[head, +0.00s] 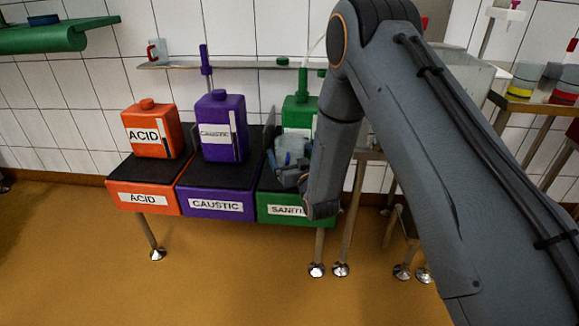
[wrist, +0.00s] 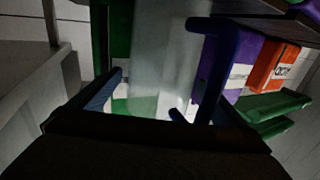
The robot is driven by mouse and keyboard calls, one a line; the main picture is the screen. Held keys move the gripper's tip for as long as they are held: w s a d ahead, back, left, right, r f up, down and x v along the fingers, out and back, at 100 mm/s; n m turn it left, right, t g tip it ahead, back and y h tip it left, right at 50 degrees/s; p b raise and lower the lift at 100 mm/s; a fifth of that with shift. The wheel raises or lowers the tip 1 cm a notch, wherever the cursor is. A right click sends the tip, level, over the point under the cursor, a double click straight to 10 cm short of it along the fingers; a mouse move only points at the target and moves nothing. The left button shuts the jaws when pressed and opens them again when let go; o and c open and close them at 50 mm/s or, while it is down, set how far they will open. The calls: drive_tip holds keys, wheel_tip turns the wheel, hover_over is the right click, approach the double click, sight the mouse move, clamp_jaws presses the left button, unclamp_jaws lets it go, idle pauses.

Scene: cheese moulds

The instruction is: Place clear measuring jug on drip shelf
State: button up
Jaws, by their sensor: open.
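A clear measuring jug with a blue handle (wrist: 213,62) fills the middle of the wrist view, its see-through body to the left of the handle. My gripper (head: 285,175) is open beside the jug. In the wrist view my fingers (wrist: 170,100) are apart near the jug; contact cannot be told. The thin metal drip shelf (head: 235,66) runs along the tiled wall above the canisters.
A red-handled clear jug (head: 157,51) stands at the shelf's left end. The orange acid canister (head: 152,132), purple caustic canister (head: 221,128) and green sanitiser canister (head: 299,112) stand on matching stands.

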drive_tip(key=c, duration=1.3)
drive_tip(key=shift+r, duration=0.15)
